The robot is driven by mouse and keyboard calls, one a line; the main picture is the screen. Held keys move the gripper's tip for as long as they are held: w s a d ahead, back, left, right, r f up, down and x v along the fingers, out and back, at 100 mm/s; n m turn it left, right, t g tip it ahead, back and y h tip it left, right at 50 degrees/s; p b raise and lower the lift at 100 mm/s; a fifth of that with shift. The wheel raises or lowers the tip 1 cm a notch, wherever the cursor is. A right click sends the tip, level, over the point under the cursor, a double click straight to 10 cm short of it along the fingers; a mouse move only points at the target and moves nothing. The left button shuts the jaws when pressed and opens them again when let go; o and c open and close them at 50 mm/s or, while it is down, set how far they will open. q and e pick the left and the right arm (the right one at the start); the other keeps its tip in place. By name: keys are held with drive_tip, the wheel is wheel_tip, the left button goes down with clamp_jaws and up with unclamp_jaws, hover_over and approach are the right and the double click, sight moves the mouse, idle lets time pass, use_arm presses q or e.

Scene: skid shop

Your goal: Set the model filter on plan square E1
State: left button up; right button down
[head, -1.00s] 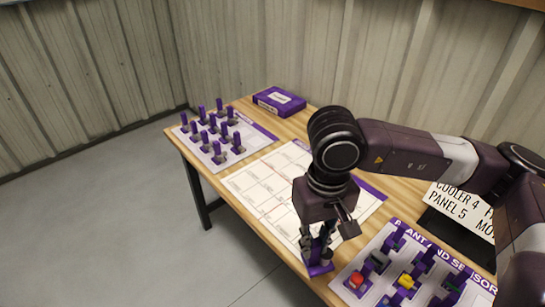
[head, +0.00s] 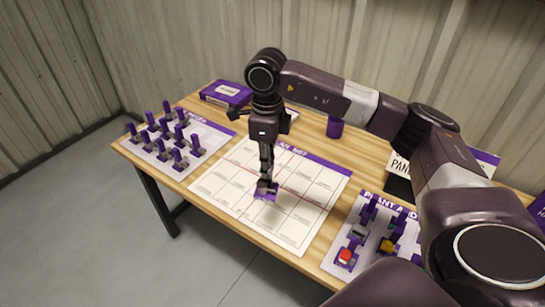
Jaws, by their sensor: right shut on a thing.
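The plan sheet (head: 308,212), white with a printed grid and a purple header, lies on the middle of the wooden table. My right gripper (head: 266,180) points straight down over its middle-left part. It is shut on a small model with a purple base, which I take to be the model filter (head: 266,193). The fingers hide most of its body. The base looks very low over the grid; I cannot tell whether it touches the sheet. The square labels are too small to read, so E1 cannot be picked out. My left gripper is not in view.
A white board with several purple posts (head: 179,138) stands at the left. The plant and sensor board (head: 340,258) with several models is at the right front. A purple box (head: 226,94) and a purple cup (head: 335,127) stand at the back. Most of the plan sheet is bare.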

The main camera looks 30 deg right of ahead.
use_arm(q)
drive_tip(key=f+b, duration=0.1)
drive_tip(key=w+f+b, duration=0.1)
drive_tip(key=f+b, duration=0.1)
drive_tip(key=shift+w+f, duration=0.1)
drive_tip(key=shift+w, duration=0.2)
use_arm(e)
wheel_tip(320, 180, down, 6)
drive_tip(key=w+d+m, duration=0.1)
drive_tip(key=d+m, duration=0.1)
drive_tip(key=m, duration=0.2)
drive_tip(key=shift+d+r, duration=0.15)
drive_tip(key=shift+d, duration=0.05)
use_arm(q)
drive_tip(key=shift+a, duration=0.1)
use_arm(e)
drive_tip(key=shift+r, duration=0.1)
use_arm(q)
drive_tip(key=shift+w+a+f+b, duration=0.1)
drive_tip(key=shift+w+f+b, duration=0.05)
drive_tip(key=shift+b, duration=0.3)
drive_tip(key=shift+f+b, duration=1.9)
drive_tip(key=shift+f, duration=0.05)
use_arm(e)
drive_tip(key=shift+f, duration=2.8)
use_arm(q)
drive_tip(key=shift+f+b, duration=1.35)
use_arm(e)
drive_tip(key=shift+f, duration=1.8)
